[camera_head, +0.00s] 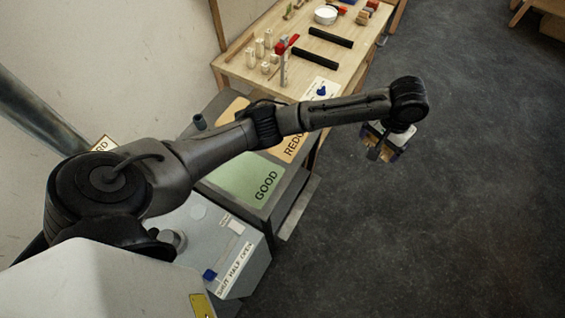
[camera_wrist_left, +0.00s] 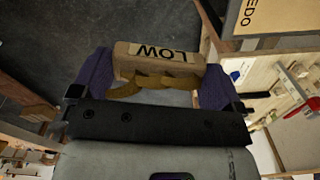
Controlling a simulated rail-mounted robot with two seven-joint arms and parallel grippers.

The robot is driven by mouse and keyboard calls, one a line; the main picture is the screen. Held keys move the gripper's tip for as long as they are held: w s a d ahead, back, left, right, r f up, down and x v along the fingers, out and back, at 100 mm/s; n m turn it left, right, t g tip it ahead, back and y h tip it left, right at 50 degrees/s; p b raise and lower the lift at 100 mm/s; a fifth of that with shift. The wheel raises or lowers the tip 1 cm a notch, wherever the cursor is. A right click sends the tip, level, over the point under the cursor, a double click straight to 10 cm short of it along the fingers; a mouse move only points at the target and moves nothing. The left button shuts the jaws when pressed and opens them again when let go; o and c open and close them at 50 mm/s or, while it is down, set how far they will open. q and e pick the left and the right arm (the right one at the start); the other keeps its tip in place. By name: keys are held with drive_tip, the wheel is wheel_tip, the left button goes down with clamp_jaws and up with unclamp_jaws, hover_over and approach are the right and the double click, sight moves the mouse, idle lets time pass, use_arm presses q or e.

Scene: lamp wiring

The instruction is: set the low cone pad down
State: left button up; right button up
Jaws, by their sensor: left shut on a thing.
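The low cone pad (camera_wrist_left: 128,62) is a tan block with a label reading LOW and a darker brown strap-like part in front. In the left wrist view it sits between the two purple fingers of my left gripper (camera_wrist_left: 155,72), which is shut on it. In the head view my left gripper (camera_head: 380,151) hangs from the end of my arm, over the dark floor to the right of the benches. The pad is too small and too covered to make out there. My right gripper is not in view.
A green GOOD area (camera_head: 243,178) and an orange REDO area (camera_head: 290,146) lie on the grey bench, partly behind my arm. A wooden table (camera_head: 248,68) with small parts and black bars stands behind. A grey box labelled SHUT HALF OPEN (camera_head: 245,228) is nearer.

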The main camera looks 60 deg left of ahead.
use_arm(q)
drive_tip(key=s+a+f+n, duration=0.1)
drive_tip(key=s+a+f, duration=0.25)
drive_tip(key=f, duration=0.35)
drive_tip(key=s+a+f+n, duration=0.1)
drive_tip(key=s+a+f, duration=0.1)
drive_tip(key=a+f, duration=0.35)
drive_tip(key=n, duration=0.2)
hover_over(282, 163)
wheel_tip(282, 163, down, 18)
drive_tip(key=shift+d+f, duration=0.1)
drive_tip(key=shift+f, duration=0.05)
drive_tip(key=shift+f+b, duration=0.4)
drive_tip(key=shift+f, duration=1.65)
drive_tip(key=shift+f, duration=0.1)
drive_tip(key=shift+f, duration=0.1)
drive_tip(key=o, duration=0.6)
